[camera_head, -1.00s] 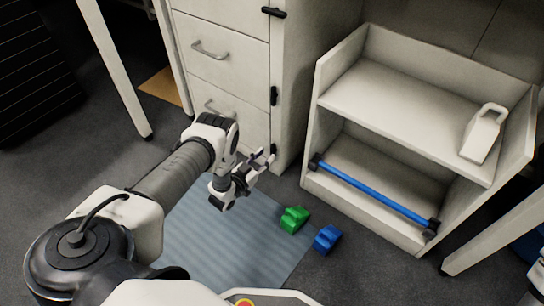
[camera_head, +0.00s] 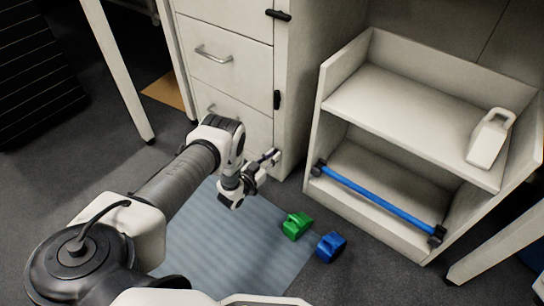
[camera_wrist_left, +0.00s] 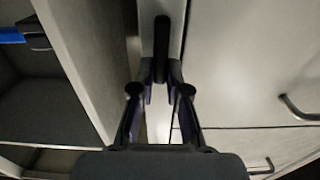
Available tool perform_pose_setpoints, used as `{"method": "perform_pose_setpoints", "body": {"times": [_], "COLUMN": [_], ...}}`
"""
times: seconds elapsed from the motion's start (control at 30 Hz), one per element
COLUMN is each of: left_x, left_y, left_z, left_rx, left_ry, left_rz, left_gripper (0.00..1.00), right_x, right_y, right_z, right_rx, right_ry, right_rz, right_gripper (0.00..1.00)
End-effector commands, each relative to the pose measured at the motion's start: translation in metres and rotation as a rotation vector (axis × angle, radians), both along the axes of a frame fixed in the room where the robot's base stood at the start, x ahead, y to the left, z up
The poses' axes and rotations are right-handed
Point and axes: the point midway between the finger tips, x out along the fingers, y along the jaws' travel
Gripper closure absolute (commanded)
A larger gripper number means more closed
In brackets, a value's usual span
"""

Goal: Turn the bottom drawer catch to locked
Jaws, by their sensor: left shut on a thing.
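My left gripper (camera_head: 270,162) is low at the front right edge of the drawer cabinet (camera_head: 301,75). In the left wrist view its fingers (camera_wrist_left: 161,74) are closed on the bottom drawer catch (camera_wrist_left: 162,42), a narrow black bar. The catch lies along the cabinet's edge strip, so it looks upright; its end between the fingers is partly hidden. In the head view I cannot make this catch out behind the gripper. The middle catch (camera_head: 277,100) is upright and the top catch (camera_head: 278,15) lies crosswise. My right gripper is out of view.
A low shelf unit (camera_head: 417,95) with a blue bar (camera_head: 378,198) stands close to the right of the cabinet. A green block (camera_head: 297,226) and a blue block (camera_head: 331,247) lie by the blue-grey mat (camera_head: 235,245). A table leg (camera_head: 120,75) stands at left.

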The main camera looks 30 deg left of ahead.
Motion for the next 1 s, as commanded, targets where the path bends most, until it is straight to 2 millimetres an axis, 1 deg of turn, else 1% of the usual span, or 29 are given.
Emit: {"method": "perform_pose_setpoints", "body": {"times": [0.17, 0.37, 1.0], "left_x": [0.000, 0.000, 0.000], "left_y": [-0.001, -0.004, -0.013], "left_z": [0.001, 0.001, -0.004], "left_rx": [0.063, 0.194, 0.791], "left_ry": [-0.005, -0.014, -0.062], "left_rz": [-0.001, -0.001, 0.000], "left_gripper": [1.00, 1.00, 1.00], "right_x": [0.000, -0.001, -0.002], "right_y": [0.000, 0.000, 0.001], "right_z": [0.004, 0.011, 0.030], "right_rx": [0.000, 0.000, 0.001], "right_ry": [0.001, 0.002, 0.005], "right_rz": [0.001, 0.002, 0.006], "right_gripper": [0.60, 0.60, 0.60]}}
